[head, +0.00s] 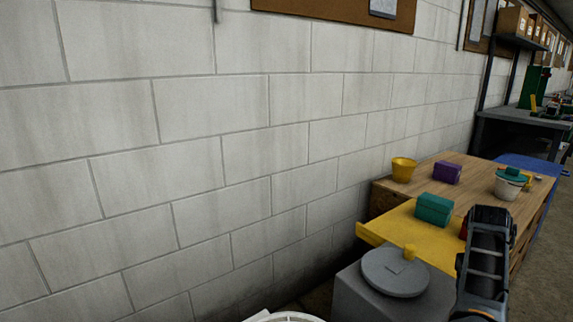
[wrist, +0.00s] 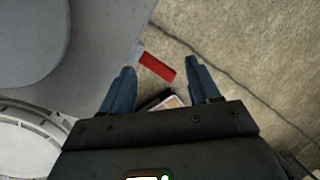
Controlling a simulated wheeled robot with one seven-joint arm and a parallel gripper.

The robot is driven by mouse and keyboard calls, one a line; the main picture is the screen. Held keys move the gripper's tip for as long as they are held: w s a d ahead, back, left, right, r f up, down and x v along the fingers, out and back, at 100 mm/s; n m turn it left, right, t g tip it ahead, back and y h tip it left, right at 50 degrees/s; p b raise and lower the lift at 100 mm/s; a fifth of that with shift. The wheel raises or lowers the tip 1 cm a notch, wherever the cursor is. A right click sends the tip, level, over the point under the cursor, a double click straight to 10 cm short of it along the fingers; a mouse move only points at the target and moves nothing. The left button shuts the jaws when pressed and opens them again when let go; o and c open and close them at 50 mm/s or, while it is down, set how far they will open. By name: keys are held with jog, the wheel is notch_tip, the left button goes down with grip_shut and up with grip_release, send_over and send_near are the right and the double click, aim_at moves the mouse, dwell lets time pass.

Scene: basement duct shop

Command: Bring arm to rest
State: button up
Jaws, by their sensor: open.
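My arm shows at the lower right of the head view, in front of the wooden table; its fingers cannot be made out there. In the wrist view my gripper (wrist: 163,88) is open, with its two blue-grey fingers apart. Nothing is held between them. Below it are the concrete floor (wrist: 235,45) and the edge of a grey surface. A red piece (wrist: 157,67) shows beyond and between the fingertips, apart from them as far as I can tell.
A grey block (head: 365,300) with a round grey disc (head: 395,272) stands left of my arm. A block wall (head: 200,130) runs along the left.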

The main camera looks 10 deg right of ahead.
jog(key=s+f+n+t+h+p, duration=0.1)
jog(key=s+f+n+t+h, duration=0.15)
jog(key=s+n, duration=0.45)
jog(key=s+f+n+t+h+p, duration=0.1)
jog(key=s+f+n+t+h, duration=0.2)
jog(key=s+n, duration=0.4)
jog(key=s+a+n+t+y+p, duration=0.2)
jog(key=s+a+n+t, duration=0.2)
jog(key=s+a+n, duration=0.8)
jog(key=s+a+r+n+t+y, duration=0.2)
jog(key=s+a+r+n+y, duration=0.1)
jog(key=s+a+r+n, duration=0.4)
jog(key=s+a+r+n+t+y+p, duration=0.1)
jog(key=s+a+r+n+t+y, duration=0.2)
jog(key=s+a+r+n, duration=0.4)
jog(key=s+a+r, duration=0.1)
jog(key=a+r, duration=0.6)
jog(key=a, duration=0.1)
jog(key=shift+s+n, duration=0.3)
jog(key=shift+s, duration=0.05)
